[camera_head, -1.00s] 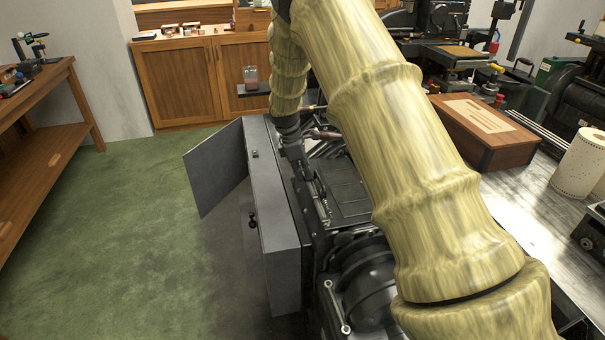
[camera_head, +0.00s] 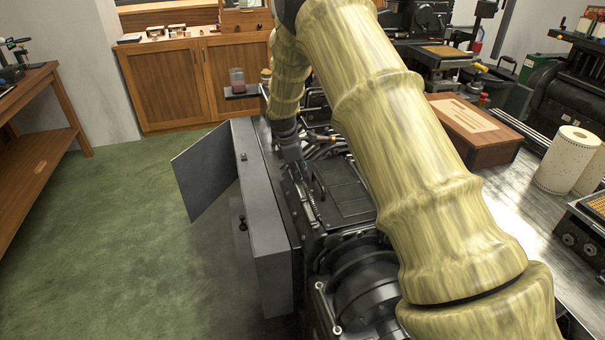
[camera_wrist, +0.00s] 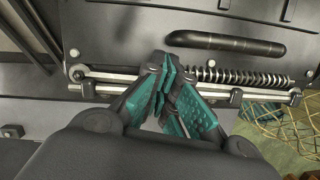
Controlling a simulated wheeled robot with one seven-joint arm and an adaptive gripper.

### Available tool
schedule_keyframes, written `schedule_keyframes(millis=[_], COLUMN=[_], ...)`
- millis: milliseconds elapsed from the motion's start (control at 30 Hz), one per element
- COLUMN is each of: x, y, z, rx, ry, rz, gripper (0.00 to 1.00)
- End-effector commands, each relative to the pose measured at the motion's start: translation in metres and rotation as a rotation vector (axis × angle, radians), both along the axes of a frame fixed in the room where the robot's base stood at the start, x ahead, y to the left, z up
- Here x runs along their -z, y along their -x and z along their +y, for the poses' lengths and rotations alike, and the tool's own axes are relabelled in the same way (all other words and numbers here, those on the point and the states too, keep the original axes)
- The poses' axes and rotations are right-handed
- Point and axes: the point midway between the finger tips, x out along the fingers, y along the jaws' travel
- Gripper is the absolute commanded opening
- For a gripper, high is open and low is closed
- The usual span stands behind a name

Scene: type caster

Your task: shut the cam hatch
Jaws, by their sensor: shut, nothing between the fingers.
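The dark type caster (camera_head: 345,195) stands in the middle of the head view, partly hidden by my arm. A flat grey hatch panel (camera_head: 204,172) stands swung outward on its left side, beside a long grey housing (camera_head: 268,225) with a black knob. I cannot tell for certain that this panel is the cam hatch. My gripper (camera_head: 298,172) is low over the machine's top, right of the housing. In the wrist view, my gripper's teal-padded fingers (camera_wrist: 168,85) are shut and empty at a metal rod with a coil spring (camera_wrist: 235,77). Contact is unclear.
A black bar handle (camera_wrist: 226,42) lies just beyond the rod. A wooden box (camera_head: 470,130) and paper rolls (camera_head: 565,160) stand on the bench at right. A wooden workbench (camera_head: 45,130) is at left. Green floor (camera_head: 120,240) left of the open panel is clear.

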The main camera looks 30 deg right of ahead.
Motion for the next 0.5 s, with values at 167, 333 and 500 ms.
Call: schedule_keyframes(millis=[167, 333, 500], x=[-0.002, -0.021, -0.049], y=[-0.005, -0.009, -0.012], z=[0.022, 0.030, 0.039], rx=[0.001, 0.000, -0.001], ry=[-0.001, -0.002, -0.003], rz=[0.000, -0.003, -0.003], gripper=[0.00, 0.00, 0.00])
